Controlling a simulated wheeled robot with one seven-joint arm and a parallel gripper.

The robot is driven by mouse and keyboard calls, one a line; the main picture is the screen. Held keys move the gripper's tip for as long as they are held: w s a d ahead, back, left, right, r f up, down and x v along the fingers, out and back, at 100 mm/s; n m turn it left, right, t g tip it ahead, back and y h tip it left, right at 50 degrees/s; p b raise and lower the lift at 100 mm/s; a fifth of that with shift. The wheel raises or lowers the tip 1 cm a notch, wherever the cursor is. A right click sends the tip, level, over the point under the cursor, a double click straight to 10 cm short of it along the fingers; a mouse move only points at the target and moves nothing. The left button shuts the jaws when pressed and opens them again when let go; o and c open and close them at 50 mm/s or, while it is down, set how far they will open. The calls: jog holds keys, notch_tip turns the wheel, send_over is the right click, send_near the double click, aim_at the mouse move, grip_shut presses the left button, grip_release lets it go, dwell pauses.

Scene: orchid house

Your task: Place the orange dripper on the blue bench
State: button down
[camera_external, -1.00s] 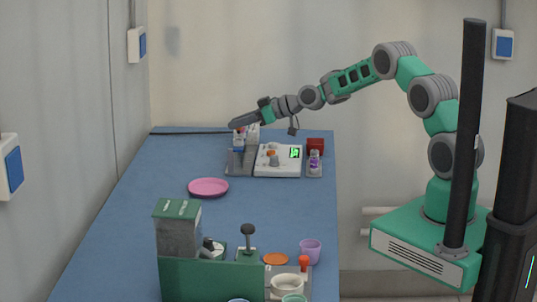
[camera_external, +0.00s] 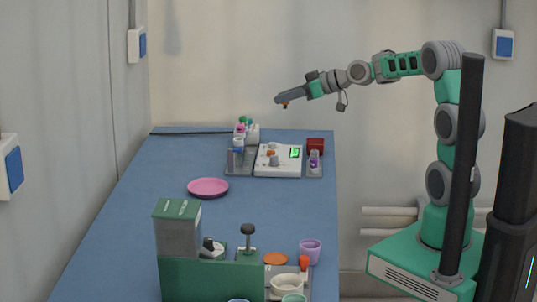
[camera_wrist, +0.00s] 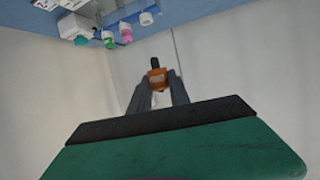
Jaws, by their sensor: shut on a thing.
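My gripper (camera_external: 281,101) is up in the air above the far end of the blue bench (camera_external: 150,215), well clear of its surface. It is shut on the orange dripper, which shows in the wrist view (camera_wrist: 157,77) as a small orange body with a dark tip between the fingers (camera_wrist: 157,93). In the external view only a small orange-brown bit of the dripper (camera_external: 285,106) shows under the fingertips. The dripper touches nothing but the gripper.
At the bench's far end stand a grey rack (camera_external: 240,168) with small bottles, a white device (camera_external: 278,170) with a green display, and a red box (camera_external: 315,145). A pink plate (camera_external: 208,188) lies mid-bench. A green-and-grey machine (camera_external: 180,240) and cups crowd the near end. The left middle is bare.

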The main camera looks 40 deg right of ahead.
jog(key=s+d+f+b, duration=0.1)
jog(key=s+d+b, duration=0.3)
jog(key=s+b, duration=0.4)
jog(key=s+a+f+n+g+y, duration=0.2)
jog(key=s+a+f+n, duration=0.15)
jog(key=s+a, duration=0.4)
jog(key=s+a+f+n+g+y, duration=0.25)
jog(key=s+a+f, duration=0.25)
jog(key=s+a, duration=0.3)
send_over(274, 205)
jog(key=shift+m, duration=0.3)
jog(key=f, duration=0.9)
jog(key=shift+s+f+b, duration=0.2)
jog(key=shift+f+b, duration=0.1)
jog(key=shift+b, duration=0.05)
notch_tip(274, 205, down, 3)
jog(key=shift+w+r, duration=0.15)
jog(key=shift+f, duration=0.3)
jog(key=shift+f, duration=0.15)
